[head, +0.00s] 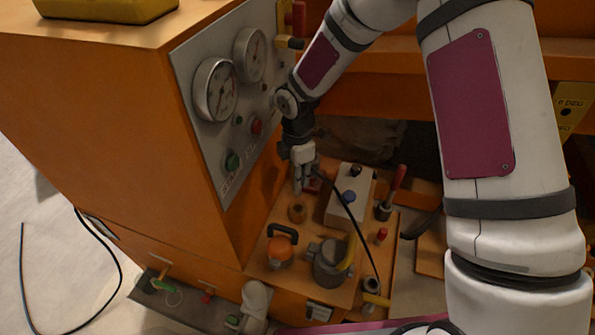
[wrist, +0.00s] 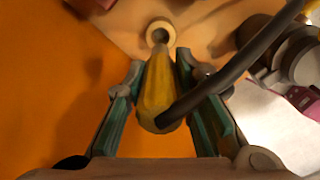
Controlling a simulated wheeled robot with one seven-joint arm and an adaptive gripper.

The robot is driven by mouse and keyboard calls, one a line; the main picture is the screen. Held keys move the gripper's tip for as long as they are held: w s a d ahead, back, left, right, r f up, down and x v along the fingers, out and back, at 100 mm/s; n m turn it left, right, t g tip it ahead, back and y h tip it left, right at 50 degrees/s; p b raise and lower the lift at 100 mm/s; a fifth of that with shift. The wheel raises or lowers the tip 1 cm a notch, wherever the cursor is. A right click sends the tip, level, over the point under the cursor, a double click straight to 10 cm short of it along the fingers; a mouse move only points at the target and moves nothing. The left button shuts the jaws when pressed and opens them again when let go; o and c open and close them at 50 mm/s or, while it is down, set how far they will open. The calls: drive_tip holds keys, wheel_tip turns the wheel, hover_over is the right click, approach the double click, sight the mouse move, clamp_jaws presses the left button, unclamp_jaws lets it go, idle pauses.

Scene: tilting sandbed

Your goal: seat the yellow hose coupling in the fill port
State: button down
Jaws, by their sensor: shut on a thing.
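The yellow hose coupling (wrist: 156,85) is between the two fingers of my gripper (wrist: 165,100) in the wrist view, with a black hose (wrist: 235,70) running off its near end to the upper right. Its far, narrower end overlaps the near edge of the round fill port (wrist: 160,27), whose dark hole partly shows. I cannot tell whether the tip touches the port or is above it. The coupling is not clear there, hidden by the fingers.
An orange cabinet with a gauge panel (head: 222,150) stands close left of my gripper. Around the port are a white box (head: 349,193), an orange-capped part with a black handle (head: 280,248), a grey pot (head: 328,262) and a red-handled tool (head: 393,190). The hose (head: 352,225) hangs across the deck.

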drive_tip(key=shift+f, duration=0.1)
drive_tip(key=shift+f+b, duration=1.7)
drive_tip(key=shift+f, duration=1.1)
drive_tip(key=shift+f+b, duration=1.75)
drive_tip(key=shift+f, duration=0.9)
drive_tip(key=c, duration=1.3)
unclamp_jaws()
wheel_tip(320, 180, up, 12)
drive_tip(key=shift+r, duration=0.1)
